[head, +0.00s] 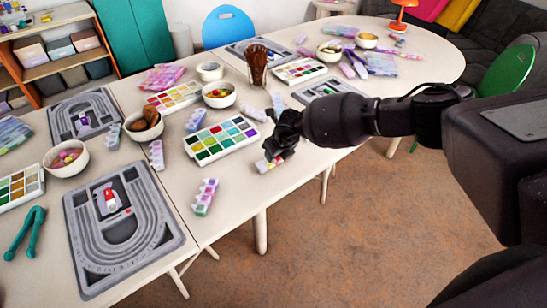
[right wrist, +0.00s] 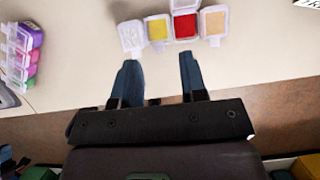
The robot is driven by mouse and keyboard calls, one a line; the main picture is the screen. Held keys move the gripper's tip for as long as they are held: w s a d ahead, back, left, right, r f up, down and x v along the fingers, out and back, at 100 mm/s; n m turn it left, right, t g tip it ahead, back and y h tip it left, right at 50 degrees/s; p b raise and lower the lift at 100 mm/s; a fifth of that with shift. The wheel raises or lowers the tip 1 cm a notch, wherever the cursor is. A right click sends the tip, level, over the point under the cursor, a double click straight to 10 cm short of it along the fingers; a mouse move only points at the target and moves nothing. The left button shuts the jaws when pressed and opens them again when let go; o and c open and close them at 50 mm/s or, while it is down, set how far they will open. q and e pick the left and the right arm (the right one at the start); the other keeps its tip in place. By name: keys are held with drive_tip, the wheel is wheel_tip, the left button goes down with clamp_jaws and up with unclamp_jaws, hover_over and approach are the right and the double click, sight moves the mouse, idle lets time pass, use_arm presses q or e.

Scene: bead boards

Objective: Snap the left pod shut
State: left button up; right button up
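A short strip of clear pods lies on the table edge in the head view (head: 268,163) and ahead of my fingers in the right wrist view. Its yellow pod (right wrist: 157,29), red pod (right wrist: 184,25) and peach pod (right wrist: 213,24) sit in a row. At the left end a clear, whitish piece (right wrist: 131,36) stands tilted away from the yellow pod; I cannot tell whether it is a raised lid or a pale pod. My right gripper (right wrist: 158,66) is open and empty, its fingertips short of the strip. My left gripper is not in view.
Another pod strip with purple, pink and green (right wrist: 22,55) lies at the left; it may be the one by the table edge in the head view (head: 205,197). A white paint-like palette (head: 221,139) is behind my gripper. A grey bead board (head: 124,228) is left.

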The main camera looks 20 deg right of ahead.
drive_tip(key=shift+x, duration=1)
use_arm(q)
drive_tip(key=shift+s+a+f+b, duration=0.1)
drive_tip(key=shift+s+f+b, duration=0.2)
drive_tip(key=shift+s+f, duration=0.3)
use_arm(e)
drive_tip(key=shift+w+a+f, duration=0.1)
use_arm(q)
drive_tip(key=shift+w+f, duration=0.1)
